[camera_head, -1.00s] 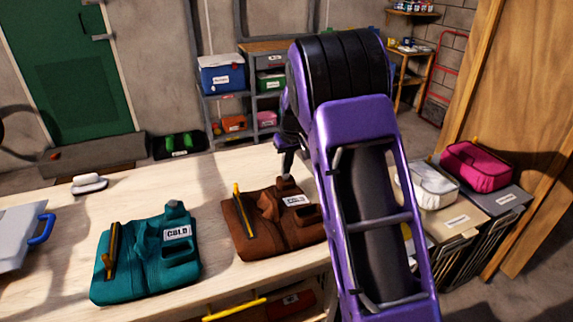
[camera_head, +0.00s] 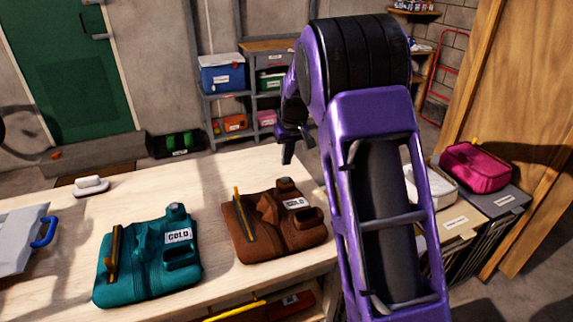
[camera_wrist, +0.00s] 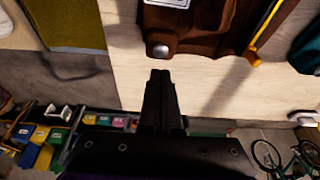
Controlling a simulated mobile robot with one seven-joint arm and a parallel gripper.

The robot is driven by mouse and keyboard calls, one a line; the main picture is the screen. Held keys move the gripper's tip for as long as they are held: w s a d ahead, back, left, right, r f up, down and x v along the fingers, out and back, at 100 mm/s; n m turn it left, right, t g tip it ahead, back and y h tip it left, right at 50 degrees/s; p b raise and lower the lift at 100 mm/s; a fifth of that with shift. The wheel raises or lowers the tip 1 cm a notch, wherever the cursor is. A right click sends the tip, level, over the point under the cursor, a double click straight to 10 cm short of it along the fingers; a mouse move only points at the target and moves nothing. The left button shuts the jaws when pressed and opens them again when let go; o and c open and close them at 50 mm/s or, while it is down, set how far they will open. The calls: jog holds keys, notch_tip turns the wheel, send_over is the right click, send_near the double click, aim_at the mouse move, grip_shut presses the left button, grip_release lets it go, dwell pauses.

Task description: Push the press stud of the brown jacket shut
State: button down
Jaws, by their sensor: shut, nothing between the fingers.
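The brown jacket (camera_head: 250,243) lies folded on the pale table, with a white label and a yellow-and-dark strip on it. Its press stud (camera_head: 284,183) is at the far edge in the head view. In the wrist view the stud (camera_wrist: 160,50) is a rounded pale metal knob on the jacket's edge. I cannot tell whether it is pressed fully home. My gripper (camera_head: 287,157) is shut and empty, above and beyond the stud and apart from it. Its fingertips (camera_wrist: 162,75) show just below the stud in the wrist view.
A white-and-blue item (camera_head: 22,240) is at the table's left, and a small white object (camera_head: 90,185) near the far edge. Pink and white pouches stand on bins at right.

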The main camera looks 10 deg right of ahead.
jog(key=v, duration=0.8)
jog(key=shift+r, duration=0.1)
